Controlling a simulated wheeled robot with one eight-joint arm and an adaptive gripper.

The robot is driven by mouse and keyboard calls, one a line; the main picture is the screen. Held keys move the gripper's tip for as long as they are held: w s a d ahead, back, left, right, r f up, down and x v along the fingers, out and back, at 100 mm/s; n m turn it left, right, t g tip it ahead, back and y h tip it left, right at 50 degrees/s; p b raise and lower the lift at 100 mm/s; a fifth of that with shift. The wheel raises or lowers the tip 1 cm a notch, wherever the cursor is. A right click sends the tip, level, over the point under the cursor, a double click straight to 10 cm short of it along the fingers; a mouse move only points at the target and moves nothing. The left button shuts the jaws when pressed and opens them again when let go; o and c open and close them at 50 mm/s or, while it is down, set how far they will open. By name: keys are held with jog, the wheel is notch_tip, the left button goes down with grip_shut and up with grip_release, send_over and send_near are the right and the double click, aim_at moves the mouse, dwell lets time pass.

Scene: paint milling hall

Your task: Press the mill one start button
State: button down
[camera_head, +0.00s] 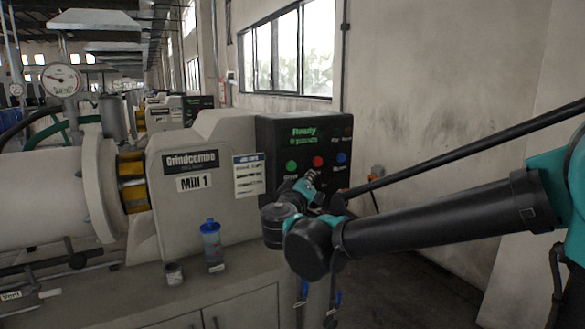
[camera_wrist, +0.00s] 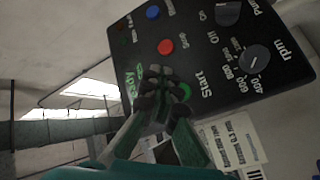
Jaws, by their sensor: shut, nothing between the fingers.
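The mill one control panel (camera_head: 300,142) is a black box on the right end of the machine marked "Mill 1" (camera_head: 195,183). Its green start button (camera_head: 292,166) sits left of a red button (camera_head: 317,161) and a blue button (camera_head: 341,157). In the wrist view the panel appears turned, with the green start button (camera_wrist: 186,91) beside the word "Start" and partly hidden by my fingers. My gripper (camera_wrist: 163,82) is shut and empty, its fingertips overlapping the button's edge. I cannot tell whether they touch it. In the head view my gripper (camera_head: 309,180) is just below the buttons.
The red button (camera_wrist: 166,46) is close to my fingertips in the wrist view. An rpm knob (camera_wrist: 254,58) is also on the panel. A blue bottle (camera_head: 211,243) and a small cup (camera_head: 174,273) stand on the bench below. A paper notice (camera_head: 249,176) is left of the panel.

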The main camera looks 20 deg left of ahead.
aim_at(294, 169)
jog(key=shift+w+a, duration=1.2)
jog(key=shift+a, duration=0.15)
jog(key=shift+w+a, duration=1.15)
jog(key=shift+a, duration=0.2)
jog(key=shift+w+a, duration=0.25)
jog(key=shift+a, duration=0.1)
jog(key=shift+w+a, duration=0.35)
dwell(0.3)
jog(key=shift+s+d, duration=0.65)
jog(key=shift+d, duration=0.05)
dwell(0.3)
jog(key=shift+s+d, duration=1.6)
jog(key=shift+d, duration=0.3)
